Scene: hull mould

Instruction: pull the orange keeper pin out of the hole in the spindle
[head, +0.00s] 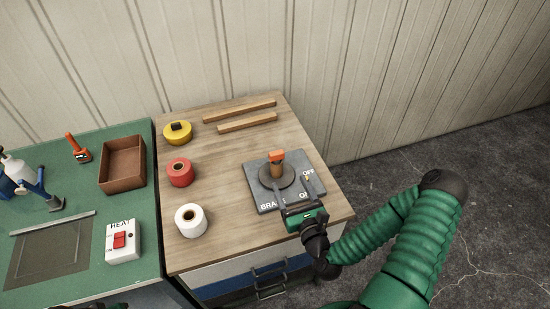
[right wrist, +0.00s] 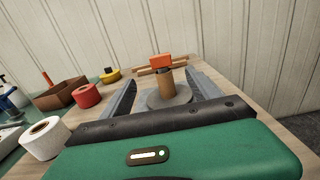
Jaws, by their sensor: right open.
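The orange keeper pin (head: 277,155) shows as a small orange block at the top of the brown spindle (head: 277,170). In the right wrist view the orange pin (right wrist: 161,61) sits above the spindle (right wrist: 165,82); its shaft and the hole cannot be made out. The spindle rises from a round grey disc (head: 264,178) on a dark grey plate (head: 262,199). My right gripper (head: 294,186) is open and empty on the near side of the spindle. In the right wrist view its fingers (right wrist: 162,78) spread either side of the spindle, apart from the pin.
The plate lies on a wooden bench top (head: 222,170). Yellow (head: 178,136), red (head: 180,173) and white (head: 191,221) rolls stand to the left. Two wood strips (head: 247,122) lie behind. A green bench (head: 80,215) adjoins at left, with a brown box (head: 122,167).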

